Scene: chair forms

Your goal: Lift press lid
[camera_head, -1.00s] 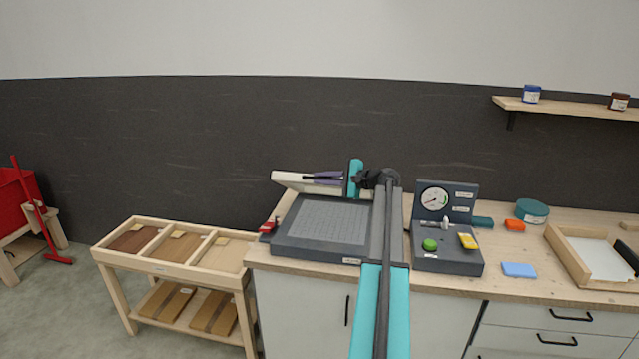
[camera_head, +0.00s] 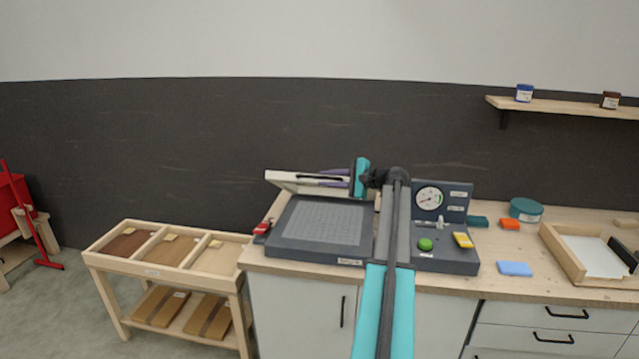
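The press (camera_head: 300,252) is a dark grey box with a light grey grid bed (camera_head: 325,222), uncovered, on the wooden counter. Its pale lid (camera_head: 290,184) stands raised and tilted above the back of the bed, with a dark handle bar (camera_head: 318,178) along it. My arm covers the right side of the press.
A gauge panel (camera_head: 430,197) with a green button (camera_head: 425,244) stands right of my arm. A red clamp-like part (camera_head: 262,228) is at the press's left edge. A wooden rack (camera_head: 165,275) stands left; a wooden tray (camera_head: 560,256) lies right. The wall is close behind.

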